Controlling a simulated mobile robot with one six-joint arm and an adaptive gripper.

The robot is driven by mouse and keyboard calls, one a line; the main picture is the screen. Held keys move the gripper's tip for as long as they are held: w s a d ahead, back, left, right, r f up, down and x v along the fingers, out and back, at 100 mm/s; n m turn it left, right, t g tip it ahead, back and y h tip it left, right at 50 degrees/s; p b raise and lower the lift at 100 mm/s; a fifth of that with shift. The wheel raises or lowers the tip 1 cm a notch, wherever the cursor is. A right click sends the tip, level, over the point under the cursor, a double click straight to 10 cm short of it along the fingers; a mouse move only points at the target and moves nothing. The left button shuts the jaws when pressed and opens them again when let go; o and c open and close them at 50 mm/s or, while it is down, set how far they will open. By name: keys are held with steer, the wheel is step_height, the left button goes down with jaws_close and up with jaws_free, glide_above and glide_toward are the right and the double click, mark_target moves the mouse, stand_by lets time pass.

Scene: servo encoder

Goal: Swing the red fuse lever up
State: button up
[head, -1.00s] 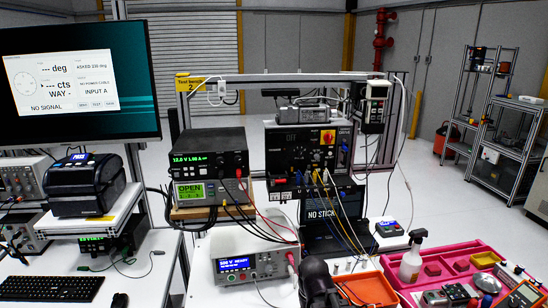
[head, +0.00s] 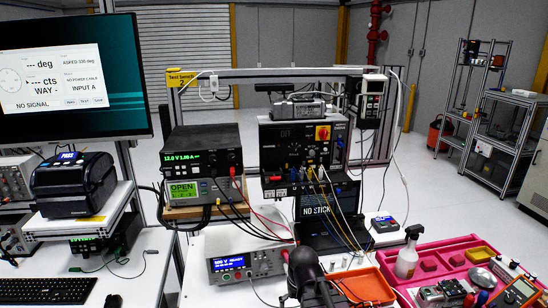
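A black test unit (head: 292,153) stands at the back middle of the bench, facing me. On its upper right face is a red handle on a yellow plate (head: 322,133), with a blue part (head: 339,143) to its right. A small red spot shows at the unit's lower left (head: 273,178). I cannot tell which of these red parts is the fuse lever, or how it is set. A dark rounded part of my arm (head: 303,263) rises at the bottom middle, well in front of the unit. I cannot make out my gripper's fingers.
A power supply (head: 200,150) stands left and a grey meter (head: 240,264) in front. An orange tray (head: 372,287), spray bottle (head: 407,255) and pink tray (head: 443,247) lie right.

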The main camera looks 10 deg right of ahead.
steer(key=w+a+r+m+t+y+p, duration=0.3)
steer(key=w+r+m+t+y, duration=0.15)
steer(key=w+r+m, duration=0.45)
steer(key=w+a+r+m+t+y+p, duration=0.2)
steer(key=w+a+r+m+t+y, duration=0.25)
steer(key=w, duration=0.65)
steer(key=w+d+r+m+t+h+p, duration=0.2)
steer(key=w+d+r+m+t+h, duration=0.1)
steer(key=r+m, duration=0.4)
steer(key=w+d+r+m+t+h+p, duration=0.2)
steer(key=w+d+r+m+t, duration=0.3)
steer(key=m, duration=0.7)
steer(key=shift+w+d+r+h, duration=0.7)
steer(key=shift+w+d+r, duration=0.5)
steer(key=shift+w+d, duration=0.1)
steer(key=shift+w+a, duration=0.1)
glide_above(274, 174)
steer(key=w, duration=0.2)
